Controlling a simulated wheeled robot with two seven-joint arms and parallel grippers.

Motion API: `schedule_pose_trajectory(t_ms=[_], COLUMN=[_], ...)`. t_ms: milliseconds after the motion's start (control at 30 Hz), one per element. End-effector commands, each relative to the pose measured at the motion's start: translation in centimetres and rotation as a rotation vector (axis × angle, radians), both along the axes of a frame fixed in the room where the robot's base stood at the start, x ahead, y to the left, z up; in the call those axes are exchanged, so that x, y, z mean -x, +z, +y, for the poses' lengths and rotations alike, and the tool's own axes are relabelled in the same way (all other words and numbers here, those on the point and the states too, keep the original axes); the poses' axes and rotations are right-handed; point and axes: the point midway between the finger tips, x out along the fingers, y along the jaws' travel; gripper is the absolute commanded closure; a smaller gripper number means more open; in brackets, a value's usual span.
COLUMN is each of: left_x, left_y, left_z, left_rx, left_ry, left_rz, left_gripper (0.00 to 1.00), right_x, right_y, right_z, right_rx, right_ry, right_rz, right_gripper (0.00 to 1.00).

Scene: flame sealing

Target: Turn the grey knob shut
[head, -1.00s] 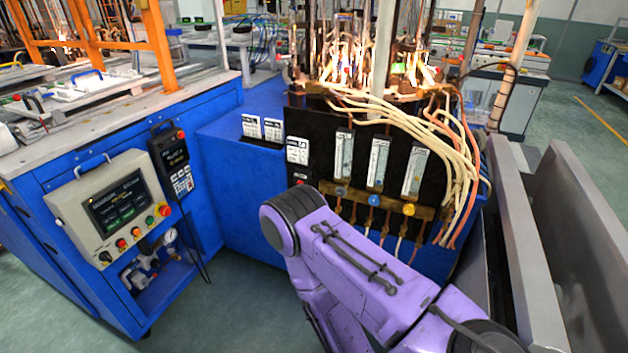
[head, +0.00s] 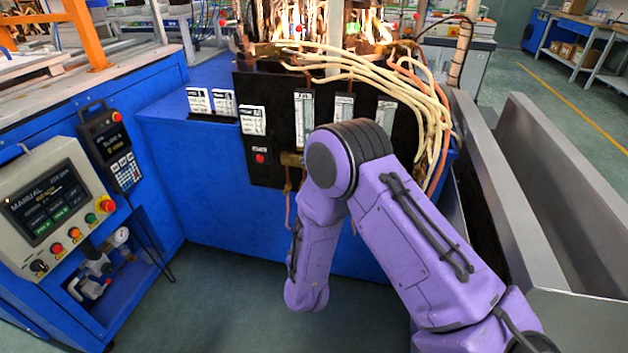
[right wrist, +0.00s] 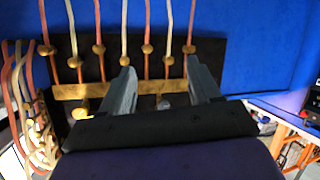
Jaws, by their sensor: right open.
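In the right wrist view a brass bar (right wrist: 65,92) crosses a black panel, with several fittings and thin tubes above it. A small knob (right wrist: 163,103), seemingly the grey one, shows below the bar between my fingers; its colour is hard to tell. A yellow knob (right wrist: 79,112) is at the left. The blue knob is not visible there. My right gripper (right wrist: 159,70) is open and astride the small knob; I cannot tell whether a finger touches it. In the head view my right arm hides the knobs and the gripper. My left gripper is out of view.
The black panel (head: 271,110) with flow tubes is on a blue cabinet (head: 185,150). Pale hoses (head: 420,95) hang at its right, near grey metal troughs (head: 515,200). A control box (head: 50,205) is at the left. Flames burn above the panel.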

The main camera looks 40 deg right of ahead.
Motion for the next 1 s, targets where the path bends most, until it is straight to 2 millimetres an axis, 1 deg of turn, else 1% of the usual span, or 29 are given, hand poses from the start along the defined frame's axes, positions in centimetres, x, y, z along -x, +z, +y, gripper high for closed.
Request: schedule_pose_trajectory(t_ms=[33, 67, 100, 200, 267, 333, 433, 600, 700, 833, 1000], left_x=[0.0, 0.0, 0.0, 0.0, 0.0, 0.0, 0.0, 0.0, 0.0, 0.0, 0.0], left_y=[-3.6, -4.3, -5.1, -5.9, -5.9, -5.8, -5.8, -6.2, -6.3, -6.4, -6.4], left_z=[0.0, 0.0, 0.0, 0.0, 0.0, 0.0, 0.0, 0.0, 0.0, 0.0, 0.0], left_rx=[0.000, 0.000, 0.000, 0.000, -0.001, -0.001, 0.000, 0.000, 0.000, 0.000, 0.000], left_ry=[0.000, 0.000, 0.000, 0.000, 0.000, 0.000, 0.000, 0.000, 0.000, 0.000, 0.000], left_rz=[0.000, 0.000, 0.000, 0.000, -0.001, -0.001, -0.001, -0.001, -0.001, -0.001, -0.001], left_gripper=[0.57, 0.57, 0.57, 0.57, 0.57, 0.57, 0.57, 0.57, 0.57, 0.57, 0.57], right_x=[-4.1, -5.7, -7.3, -9.1, -9.5, -10.1, -11.2, -13.9, -15.0, -16.0, -16.3], right_y=[1.8, 3.9, 6.5, 11.0, 12.4, 12.9, 12.8, 12.7, 12.7, 12.8, 12.8], right_z=[-0.3, -0.6, -0.9, -1.4, -1.8, -2.4, -4.0, -6.9, -8.3, -9.3, -9.6], right_rx=[0.084, 0.132, 0.183, 0.256, 0.274, 0.280, 0.280, 0.279, 0.280, 0.281, 0.282], right_ry=[-0.044, -0.077, -0.119, -0.200, -0.224, -0.232, -0.232, -0.229, -0.226, -0.224, -0.222], right_rz=[-0.107, -0.150, -0.191, -0.240, -0.249, -0.248, -0.245, -0.244, -0.243, -0.244, -0.243], right_gripper=[0.38, 0.38, 0.38, 0.38, 0.38, 0.38, 0.38, 0.38, 0.38, 0.38, 0.38])
